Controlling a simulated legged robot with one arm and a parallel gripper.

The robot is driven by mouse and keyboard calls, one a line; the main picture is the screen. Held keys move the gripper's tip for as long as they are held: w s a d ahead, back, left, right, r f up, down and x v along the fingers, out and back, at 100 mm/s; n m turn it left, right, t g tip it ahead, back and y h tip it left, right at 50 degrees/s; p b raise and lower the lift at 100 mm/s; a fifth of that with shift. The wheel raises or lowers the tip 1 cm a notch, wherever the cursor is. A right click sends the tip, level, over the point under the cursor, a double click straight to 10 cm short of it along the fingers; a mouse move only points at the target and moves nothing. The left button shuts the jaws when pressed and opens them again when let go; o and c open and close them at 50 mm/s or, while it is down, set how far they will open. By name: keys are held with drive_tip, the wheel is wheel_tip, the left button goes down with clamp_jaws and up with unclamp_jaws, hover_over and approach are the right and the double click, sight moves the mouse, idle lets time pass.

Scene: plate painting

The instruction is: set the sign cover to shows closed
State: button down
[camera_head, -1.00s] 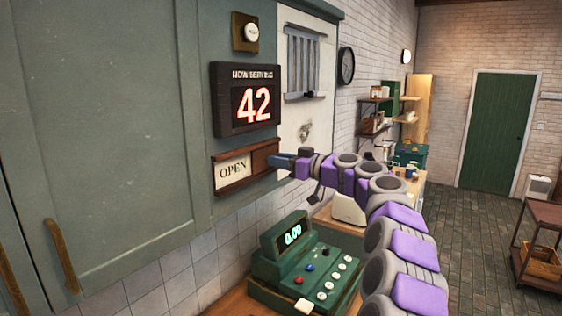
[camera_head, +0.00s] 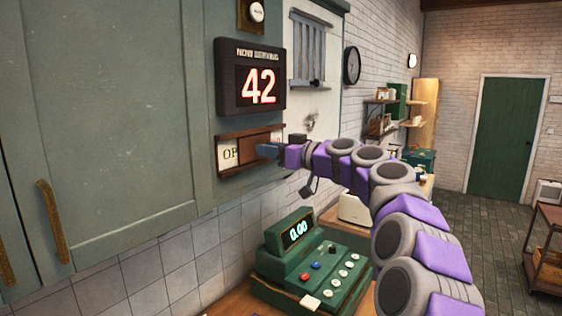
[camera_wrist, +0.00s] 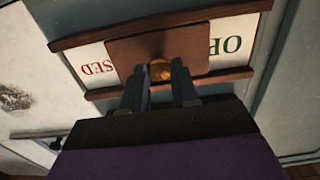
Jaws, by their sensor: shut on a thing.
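The sign (camera_head: 228,154) hangs on the green cabinet wall below the number display. Its brown sliding cover (camera_head: 255,146) sits mid-track and hides part of the lettering; "OP" shows at its left in the head view. In the wrist view, which is upside down, the cover (camera_wrist: 190,46) has "OP" on one side and "SED" on the other, with both words partly covered. My gripper (camera_head: 262,151) is at the cover from the right. In the wrist view its fingers (camera_wrist: 160,80) are shut on the cover's round brass knob (camera_wrist: 160,69).
The number display (camera_head: 250,77) reading 42 is just above the sign. A green cash register (camera_head: 315,262) stands on the counter below my arm. A cabinet door with a brass handle (camera_head: 52,222) is at the left.

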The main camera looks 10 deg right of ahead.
sight(240, 153)
drive_tip(key=s+a+b, duration=0.4)
drive_tip(key=shift+s+a+f, duration=0.15)
drive_tip(key=shift+s+a, duration=0.05)
drive_tip(key=shift+a, duration=0.05)
drive_tip(key=c, duration=1.2)
unclamp_jaws()
drive_tip(key=o, duration=0.3)
drive_tip(key=shift+a, duration=0.2)
drive_tip(key=v, duration=1.7)
drive_tip(key=shift+d, duration=0.25)
